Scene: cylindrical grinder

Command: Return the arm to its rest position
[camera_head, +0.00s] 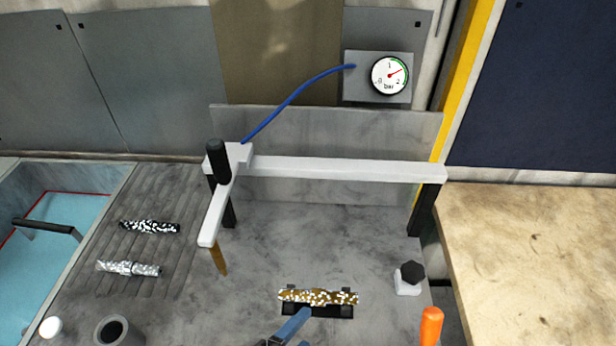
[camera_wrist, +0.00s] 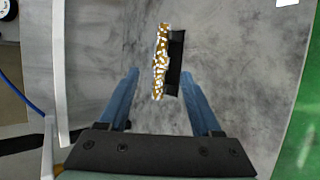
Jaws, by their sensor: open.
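My gripper (camera_wrist: 167,95) is open in the wrist view, its two blue fingers apart with nothing held between them. A gold speckled shaft (camera_wrist: 161,62) lies beyond the fingertips beside a black holder (camera_wrist: 176,62). In the head view the gold shaft (camera_head: 318,297) rests across the black holder (camera_head: 318,311) on the grey machine bed. One blue finger of my gripper (camera_head: 291,328) shows at the bottom, just below the holder in the picture. I cannot tell the exact gap between finger and shaft. The rest of my arm is hidden in the head view.
A white frame (camera_head: 330,168) with a black handle (camera_head: 218,160) stands behind the holder. A blue hose (camera_head: 290,100) runs to a gauge (camera_head: 389,75). Two speckled shafts (camera_head: 150,227) lie on the ribbed plate at left. An orange cylinder (camera_head: 431,326) and black knob (camera_head: 411,273) stand right.

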